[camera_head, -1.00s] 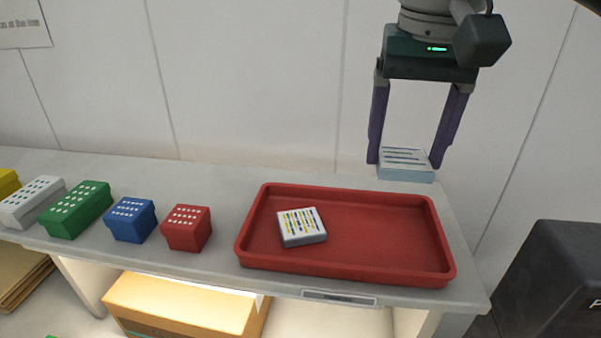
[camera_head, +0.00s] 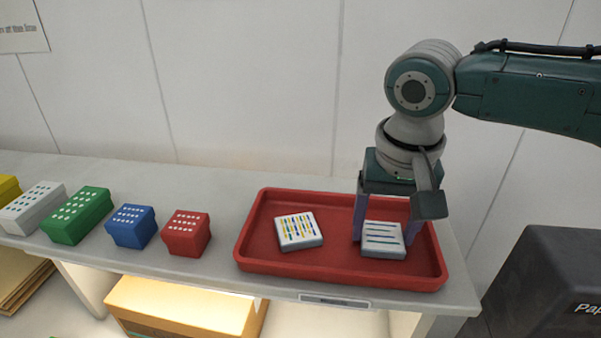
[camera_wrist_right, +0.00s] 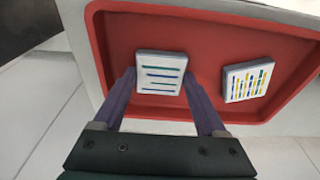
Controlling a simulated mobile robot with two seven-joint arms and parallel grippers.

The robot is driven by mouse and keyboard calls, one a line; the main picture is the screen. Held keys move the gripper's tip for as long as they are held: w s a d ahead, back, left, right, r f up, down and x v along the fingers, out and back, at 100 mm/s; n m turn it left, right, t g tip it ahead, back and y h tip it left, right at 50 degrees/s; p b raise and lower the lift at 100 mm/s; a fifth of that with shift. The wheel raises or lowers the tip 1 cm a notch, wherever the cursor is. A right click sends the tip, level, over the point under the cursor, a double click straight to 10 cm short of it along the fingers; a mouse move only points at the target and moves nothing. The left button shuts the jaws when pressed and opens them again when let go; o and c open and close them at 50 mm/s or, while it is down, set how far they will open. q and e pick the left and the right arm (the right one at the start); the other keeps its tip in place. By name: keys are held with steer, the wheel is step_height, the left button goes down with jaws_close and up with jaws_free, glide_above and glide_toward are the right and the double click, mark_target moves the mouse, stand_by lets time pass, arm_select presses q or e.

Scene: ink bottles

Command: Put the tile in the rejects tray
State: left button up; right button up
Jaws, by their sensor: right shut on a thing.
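The tile (camera_head: 384,241), white with dark blue and teal stripes, is between the fingers of my right gripper (camera_head: 388,236), which is shut on it. The tile is over the right half of the red tray (camera_head: 330,268), low and near its floor; I cannot tell whether it touches. In the right wrist view the tile (camera_wrist_right: 160,73) sits at the fingertips of the right gripper (camera_wrist_right: 160,82), with the red tray floor (camera_wrist_right: 205,40) behind it. My left gripper is in neither view.
Another white tile (camera_head: 299,231) with yellow, blue and green stripes lies in the tray's left half. Red (camera_head: 186,233), blue (camera_head: 131,226), green (camera_head: 77,215) and white (camera_head: 33,207) boxes stand left of the tray. A black bin (camera_head: 545,275) is at right.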

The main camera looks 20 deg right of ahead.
mark_target(383, 246)
steer(key=o, duration=1.4)
steer(key=shift+f, duration=0.1)
step_height(383, 246, up, 12)
steer(key=s+a+f+b, duration=0.1)
steer(key=s+a+f+n+t+y, duration=0.1)
steer(key=s+a+f+n+y, duration=0.2)
steer(key=s+a+f+n, duration=0.45)
steer(key=s+d+f+t+h, duration=0.1)
steer(key=s+d+f, duration=0.1)
steer(key=s, duration=0.9)
steer(key=shift+s+f+n+h, duration=0.35)
steer(key=shift+s+h, duration=0.05)
